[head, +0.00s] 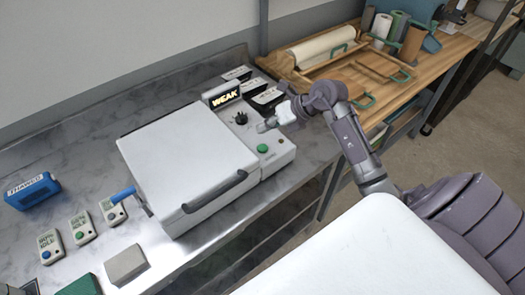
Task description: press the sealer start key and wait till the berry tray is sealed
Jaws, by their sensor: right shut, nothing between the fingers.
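The white sealer (185,150) stands on the grey marble counter with its lid down. Its lit display (225,98) reads "WEAK". A black knob (241,118) sits below the display. The round green start key (262,149) is on the front part of the panel. My right gripper (267,125) is shut and empty over the panel, between the knob and the green key. In the picture it shows above the key, apart from it. The berry tray is not visible. My left gripper is not in view.
A dark handle (215,192) runs along the lid's front, and a blue-gripped lever (122,194) sticks out at left. Several small labelled boxes (82,227), a blue device (33,191) and a grey block (125,264) stand left. A wooden bench (430,50) holds rolls at back right.

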